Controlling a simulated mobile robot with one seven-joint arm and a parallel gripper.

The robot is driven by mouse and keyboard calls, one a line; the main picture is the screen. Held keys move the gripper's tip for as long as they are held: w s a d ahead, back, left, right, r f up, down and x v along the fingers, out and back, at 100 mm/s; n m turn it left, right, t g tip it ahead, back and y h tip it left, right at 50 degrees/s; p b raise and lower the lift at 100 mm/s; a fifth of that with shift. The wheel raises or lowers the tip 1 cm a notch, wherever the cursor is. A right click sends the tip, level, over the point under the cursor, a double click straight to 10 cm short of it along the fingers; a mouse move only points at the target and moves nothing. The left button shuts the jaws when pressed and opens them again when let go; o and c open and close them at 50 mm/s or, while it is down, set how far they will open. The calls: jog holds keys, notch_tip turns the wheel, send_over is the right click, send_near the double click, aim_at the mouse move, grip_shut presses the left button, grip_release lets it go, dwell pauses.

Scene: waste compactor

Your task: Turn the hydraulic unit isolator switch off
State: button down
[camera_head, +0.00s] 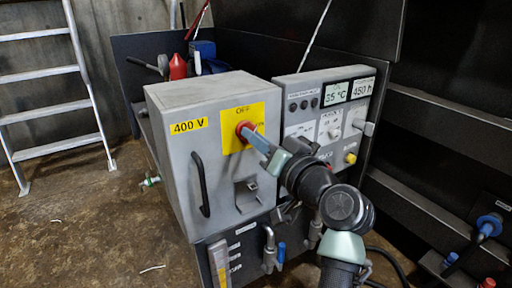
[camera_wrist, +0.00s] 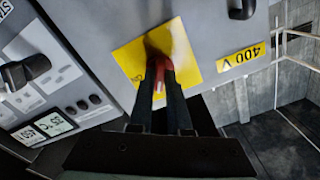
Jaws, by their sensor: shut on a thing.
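The isolator switch is a red rotary handle (camera_head: 243,129) on a yellow plate (camera_head: 236,142) on the front of a grey cabinet (camera_head: 170,110) marked 400 V. The plate has "OFF" at its top, and "ON" seems to show at its right. My gripper (camera_head: 250,134) reaches in from the lower right with its fingers on the handle. In the wrist view the red handle (camera_wrist: 160,68) sits between the fingertips of my gripper (camera_wrist: 160,85), which is shut on it. The fingers hide part of the handle, so its exact angle is hard to tell.
A control panel (camera_head: 298,129) with displays, knobs and a yellow button stands right of the cabinet. Valves (camera_head: 270,248) sit underneath. A ladder (camera_head: 45,75) leans at the left.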

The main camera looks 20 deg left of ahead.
jog(key=n+b, duration=0.3)
jog(key=n, duration=0.3)
jog(key=shift+f+b, duration=0.1)
jog(key=shift+b, duration=0.25)
dwell(0.4)
jog(key=c, duration=0.9)
grip_release()
jog(key=shift+o, duration=0.2)
jog(key=p+v, duration=0.4)
jog(key=v, duration=0.9)
jog(key=shift+p, duration=0.35)
